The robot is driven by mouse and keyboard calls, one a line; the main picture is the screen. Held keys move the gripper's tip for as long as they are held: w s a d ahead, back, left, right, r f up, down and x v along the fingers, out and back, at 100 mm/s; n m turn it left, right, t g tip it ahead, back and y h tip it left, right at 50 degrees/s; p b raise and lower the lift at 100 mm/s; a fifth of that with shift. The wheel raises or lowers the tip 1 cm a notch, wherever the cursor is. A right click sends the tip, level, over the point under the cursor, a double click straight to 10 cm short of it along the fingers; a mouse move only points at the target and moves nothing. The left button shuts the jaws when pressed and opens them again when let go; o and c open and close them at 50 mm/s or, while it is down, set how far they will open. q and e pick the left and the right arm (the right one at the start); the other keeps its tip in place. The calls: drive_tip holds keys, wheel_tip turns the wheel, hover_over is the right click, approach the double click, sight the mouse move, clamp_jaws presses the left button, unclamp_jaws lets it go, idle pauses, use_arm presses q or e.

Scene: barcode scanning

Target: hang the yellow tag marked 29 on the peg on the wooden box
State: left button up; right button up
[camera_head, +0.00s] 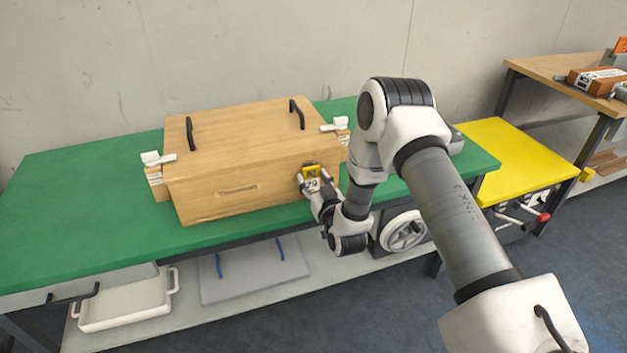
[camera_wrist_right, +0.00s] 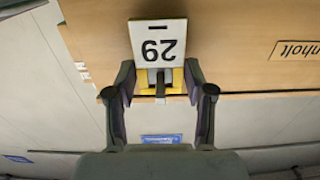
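The yellow tag (camera_head: 311,171), with a white face marked 29, is at the front of the wooden box (camera_head: 235,160), near its right end. In the right wrist view the tag (camera_wrist_right: 158,45) appears upside down, its yellow part between the two fingers. My right gripper (camera_head: 308,183) is shut on the tag; its fingertips (camera_wrist_right: 159,76) sit against the yellow sides. I cannot tell whether the tag touches the box. A small grey piece shows between the fingers; I cannot tell if it is the peg. The peg is not clearly visible. My left gripper is out of view.
The box stands on a green bench top (camera_head: 75,205), clear at left. The box has black handles and white side latches. A white tray (camera_head: 125,303) and a grey panel (camera_head: 255,270) lie on the lower shelf. A yellow-topped cart (camera_head: 515,155) stands at right.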

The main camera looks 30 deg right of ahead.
drive_tip(key=shift+o, duration=1.2)
drive_tip(key=s+a+r+n+y+p, duration=0.15)
drive_tip(key=s+a+p, duration=0.35)
drive_tip(key=s, duration=0.8)
drive_tip(key=s+a+f+n+g+y+p, duration=0.2)
drive_tip(key=s+a+f+g+y, duration=0.1)
drive_tip(key=s+a+f+g, duration=0.4)
drive_tip(key=s+f+g, duration=0.3)
drive_tip(key=s, duration=0.3)
drive_tip(key=s+a+f+m+g, duration=0.1)
drive_tip(key=s+f+g, duration=0.2)
drive_tip(key=s, duration=0.3)
drive_tip(key=s+a+f+g, duration=0.1)
drive_tip(key=s+f+g, duration=0.1)
drive_tip(key=s+g, duration=0.2)
drive_tip(key=s, duration=0.3)
drive_tip(key=shift+a+f+g+p, duration=0.25)
drive_tip(key=shift+f+g+p, duration=0.05)
drive_tip(key=shift+f+p, duration=0.1)
drive_tip(key=shift+h, duration=0.25)
